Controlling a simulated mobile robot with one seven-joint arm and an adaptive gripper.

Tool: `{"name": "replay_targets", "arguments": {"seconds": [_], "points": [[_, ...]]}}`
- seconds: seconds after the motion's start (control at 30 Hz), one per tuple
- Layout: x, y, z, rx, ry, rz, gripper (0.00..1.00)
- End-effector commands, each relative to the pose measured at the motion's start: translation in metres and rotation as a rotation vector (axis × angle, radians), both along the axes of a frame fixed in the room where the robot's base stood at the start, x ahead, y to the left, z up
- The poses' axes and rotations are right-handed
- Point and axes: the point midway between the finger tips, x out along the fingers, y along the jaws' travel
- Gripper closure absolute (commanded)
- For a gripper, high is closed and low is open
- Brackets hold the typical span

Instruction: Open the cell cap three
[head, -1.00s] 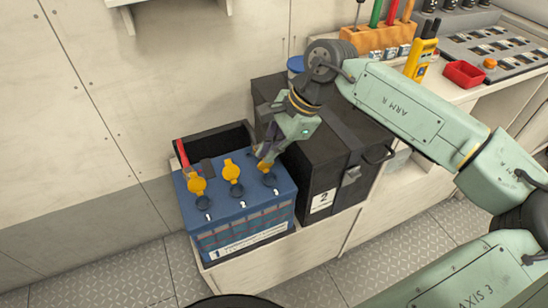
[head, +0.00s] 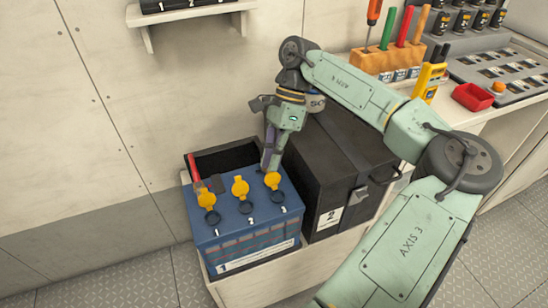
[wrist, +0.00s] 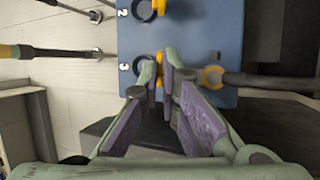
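The blue battery (head: 245,225) has cell caps one (head: 206,197), two (head: 240,186) and three (head: 272,180), all yellow. Each stands raised behind its dark round cell opening; the opening of cell three (head: 278,197) is uncovered. My gripper (head: 268,166) points down just behind cap three, at the battery's rear right. In the wrist view, my gripper's fingertips (wrist: 162,62) are close together with a narrow gap. Yellow of cap three (wrist: 158,82) shows between them. The fingers hide part of it, and I cannot tell whether they touch it.
A black box (head: 340,165) marked 2 stands close on the right. A dark open compartment (head: 235,150) with a red lead (head: 194,168) lies behind the battery.

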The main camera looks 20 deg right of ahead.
Motion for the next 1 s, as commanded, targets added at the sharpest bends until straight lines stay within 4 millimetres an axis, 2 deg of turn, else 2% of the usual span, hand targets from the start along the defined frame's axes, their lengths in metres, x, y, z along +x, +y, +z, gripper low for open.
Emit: {"name": "replay_targets", "arguments": {"seconds": [0.33,0.4,0.63,1.0], "points": [[-0.0003,0.0002,-0.0012,0.001,0.003,0.000,1.00],[-0.0003,0.0002,-0.0013,0.001,0.003,0.000,0.91],[-0.0001,0.0001,-0.0007,0.000,0.002,0.000,0.76],[0.0017,-0.0015,0.0033,0.000,0.000,-0.001,0.76]]}}
